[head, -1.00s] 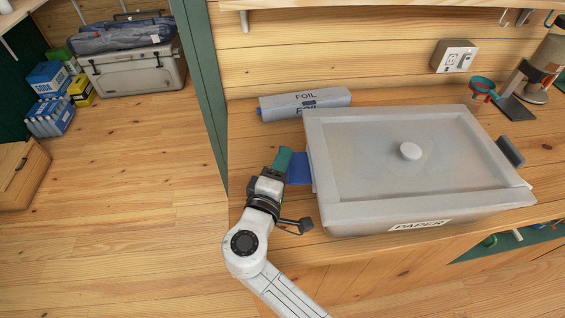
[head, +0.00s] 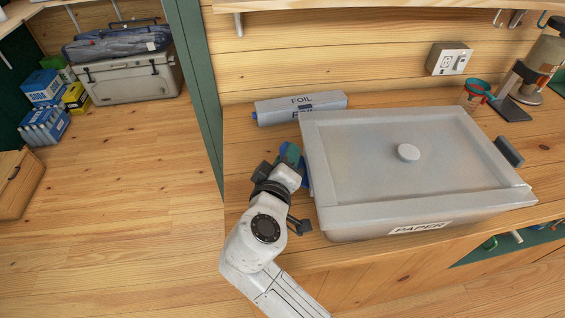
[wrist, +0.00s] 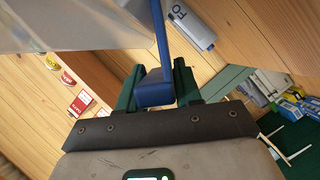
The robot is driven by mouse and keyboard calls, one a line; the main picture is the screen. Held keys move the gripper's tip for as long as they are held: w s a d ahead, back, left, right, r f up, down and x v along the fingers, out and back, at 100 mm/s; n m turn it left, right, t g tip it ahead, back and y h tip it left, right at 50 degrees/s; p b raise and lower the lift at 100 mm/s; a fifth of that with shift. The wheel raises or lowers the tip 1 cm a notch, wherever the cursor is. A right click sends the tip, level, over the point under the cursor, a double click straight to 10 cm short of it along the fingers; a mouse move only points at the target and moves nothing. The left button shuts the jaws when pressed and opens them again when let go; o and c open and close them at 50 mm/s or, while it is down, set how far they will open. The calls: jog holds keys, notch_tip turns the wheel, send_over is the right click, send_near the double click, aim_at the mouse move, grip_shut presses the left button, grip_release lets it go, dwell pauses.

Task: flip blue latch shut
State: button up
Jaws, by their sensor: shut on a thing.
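The grey storage box (head: 375,228) marked PAPER stands on the wooden counter with its translucent lid (head: 350,160) on. The blue latch (wrist: 158,55) is on the box's left side. In the wrist view it runs down from the box's edge and ends in a thicker lip between the green fingers. My gripper (head: 290,154) is at the box's left side, shut on the latch. In the head view the gripper hides most of the latch; only a thin blue strip shows. I cannot tell whether it is fastened.
A foil box (head: 300,107) lies behind the storage box. A dark grey latch (head: 509,151) sticks out on the box's right side. A red and teal cup (head: 475,94) stands back right. A wall socket (head: 449,59) is behind.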

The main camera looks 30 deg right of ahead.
jog(key=shift+s+d+r+m+y, duration=0.15)
jog(key=shift+d+r+m+y, duration=0.2)
jog(key=shift+m, duration=0.25)
jog(key=shift+f, duration=0.1)
jog(key=o, duration=1)
jog(key=b+v, duration=0.2)
jog(key=v, duration=0.9)
jog(key=shift+d, duration=0.1)
jog(key=shift+c, duration=0.2)
